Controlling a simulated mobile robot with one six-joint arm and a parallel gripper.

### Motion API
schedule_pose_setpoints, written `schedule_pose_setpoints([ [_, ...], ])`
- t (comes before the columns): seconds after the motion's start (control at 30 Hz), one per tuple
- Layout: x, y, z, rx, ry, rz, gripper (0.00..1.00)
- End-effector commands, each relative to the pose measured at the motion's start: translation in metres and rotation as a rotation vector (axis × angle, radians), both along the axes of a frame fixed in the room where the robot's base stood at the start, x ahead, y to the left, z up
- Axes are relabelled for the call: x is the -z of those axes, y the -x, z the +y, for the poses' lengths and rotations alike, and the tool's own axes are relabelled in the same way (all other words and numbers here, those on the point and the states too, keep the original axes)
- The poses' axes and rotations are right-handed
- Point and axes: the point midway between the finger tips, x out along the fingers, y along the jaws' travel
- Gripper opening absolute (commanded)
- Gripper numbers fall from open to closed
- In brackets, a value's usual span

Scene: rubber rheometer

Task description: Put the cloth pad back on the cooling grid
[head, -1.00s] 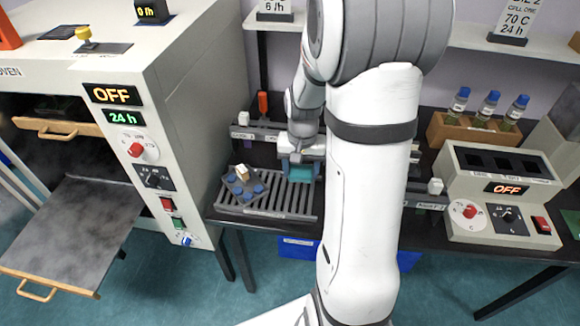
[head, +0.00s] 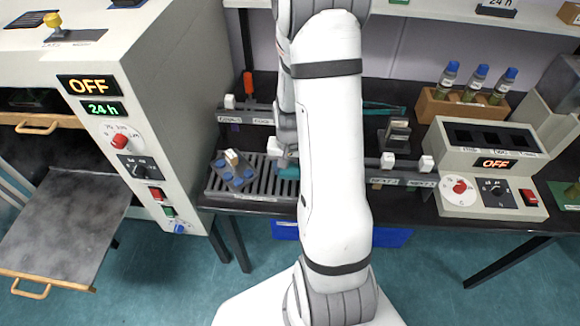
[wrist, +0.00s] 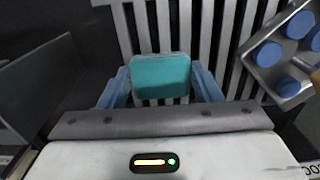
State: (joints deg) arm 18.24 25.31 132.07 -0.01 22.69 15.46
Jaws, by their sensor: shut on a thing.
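The teal cloth pad (wrist: 160,76) is held between the two blue fingers of my gripper (wrist: 162,86) in the wrist view. The pad also shows in the head view (head: 289,172), partly hidden by my arm. The dark-slatted cooling grid (head: 268,208) lies on the bench right of the oven; its pale slats fill the wrist view (wrist: 227,45) behind the pad. My gripper is shut on the pad over the right part of the grid. I cannot tell whether the pad touches the slats. My arm hides the grid's right end in the head view.
A grey plate with blue discs (head: 235,170) sits on the grid's left part. The oven (head: 160,90) stands to the left, its door lowered. A labelled rail (head: 250,117) runs behind the grid. A vial rack (head: 450,105) and a grey instrument (head: 490,180) stand to the right.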

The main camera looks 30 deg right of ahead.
Motion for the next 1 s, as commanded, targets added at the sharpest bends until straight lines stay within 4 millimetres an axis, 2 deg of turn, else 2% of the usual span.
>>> schedule_pose_setpoints([
  [0.3, 0.005, 0.0, -0.001, 0.002, 0.001, -0.001, 0.37],
  [0.33, 0.003, 0.0, -0.001, 0.002, 0.001, -0.001, 0.6],
  [0.57, 0.002, 0.0, -0.001, 0.002, 0.001, -0.001, 0.79],
  [0.83, 0.001, 0.0, -0.001, 0.002, 0.001, -0.001, 0.8],
  [1.0, -0.014, -0.001, -0.002, 0.003, 0.002, -0.005, 0.8],
])
